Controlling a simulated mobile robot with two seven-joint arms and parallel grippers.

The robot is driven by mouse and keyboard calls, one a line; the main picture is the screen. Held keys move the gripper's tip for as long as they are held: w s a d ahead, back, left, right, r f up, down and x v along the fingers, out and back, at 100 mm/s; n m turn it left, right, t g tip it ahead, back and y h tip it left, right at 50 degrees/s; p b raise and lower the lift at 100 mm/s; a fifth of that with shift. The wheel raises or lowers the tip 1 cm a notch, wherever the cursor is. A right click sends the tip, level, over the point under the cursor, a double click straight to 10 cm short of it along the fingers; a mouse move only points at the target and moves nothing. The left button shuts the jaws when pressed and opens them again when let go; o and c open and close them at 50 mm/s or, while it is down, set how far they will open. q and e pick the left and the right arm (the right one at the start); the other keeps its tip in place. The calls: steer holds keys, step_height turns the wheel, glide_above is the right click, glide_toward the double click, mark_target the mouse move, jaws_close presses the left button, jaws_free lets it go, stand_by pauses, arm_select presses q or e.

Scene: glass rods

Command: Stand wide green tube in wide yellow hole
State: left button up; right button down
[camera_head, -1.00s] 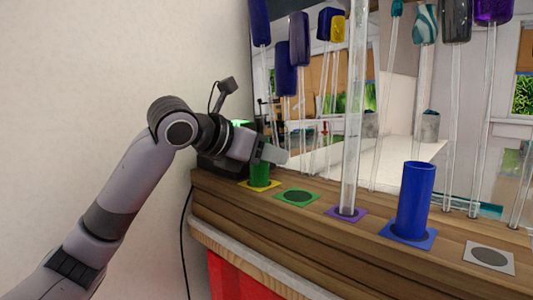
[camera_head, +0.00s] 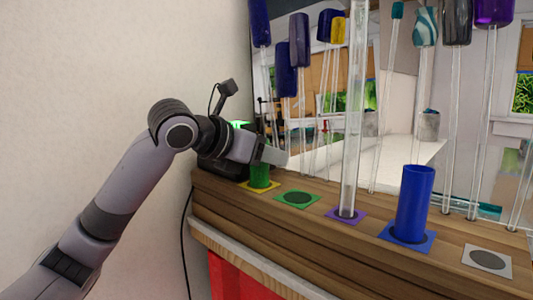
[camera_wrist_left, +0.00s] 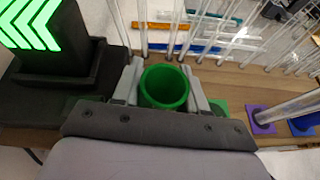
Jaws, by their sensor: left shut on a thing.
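The wide green tube (camera_head: 260,176) stands upright at the yellow-bordered hole (camera_head: 259,187), at the left end of the wooden shelf. Its lower end meets the yellow square; how deep it sits I cannot tell. My left gripper (camera_head: 272,154) is shut on the tube's upper part. In the left wrist view the green tube (camera_wrist_left: 164,87) shows its open round mouth between the two fingers of my left gripper (camera_wrist_left: 165,84), one on each side. My right gripper is not in view.
Right of it lie an empty green-bordered hole (camera_head: 297,197), a purple square (camera_head: 345,214) holding a tall clear rod, a blue tube (camera_head: 414,202) standing on a blue square, and an empty grey hole (camera_head: 488,258). A dark box with a green light (camera_wrist_left: 40,30) stands close to the left.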

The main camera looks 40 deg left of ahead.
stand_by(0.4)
arm_select(q)
steer(key=shift+p, duration=0.4)
steer(key=shift+f+b, duration=0.4)
steer(key=shift+f, duration=0.2)
steer(key=o, duration=0.8)
steer(key=shift+v, duration=5.45)
steer(key=shift+f, duration=0.1)
